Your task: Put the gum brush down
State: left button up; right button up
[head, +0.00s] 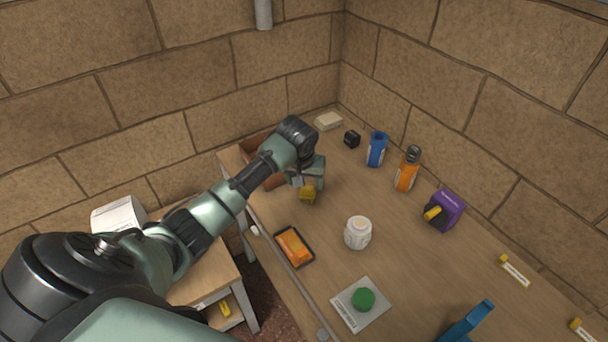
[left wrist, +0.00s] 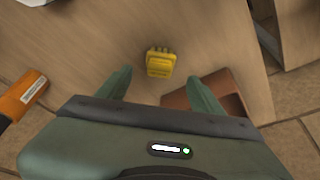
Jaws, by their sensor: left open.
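The gum brush (head: 308,196), a small yellow block with short bristle-like teeth, is on the wooden table just below my left gripper (head: 309,184). In the left wrist view the brush (left wrist: 160,62) shows in the gap ahead of the two green fingertips of my left gripper (left wrist: 159,78). The fingers are spread, with clear space on both sides of the brush and nothing held. My right gripper is not in view.
A brown box (head: 255,147) stands at the table's back left, near the gripper. An orange item in a black tray (head: 294,246), a white jar (head: 358,233) and an orange bottle (head: 406,172) stand around. Table between brush and jar is clear.

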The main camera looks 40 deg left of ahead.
pick_arm(q)
jog(key=shift+v, duration=2.25)
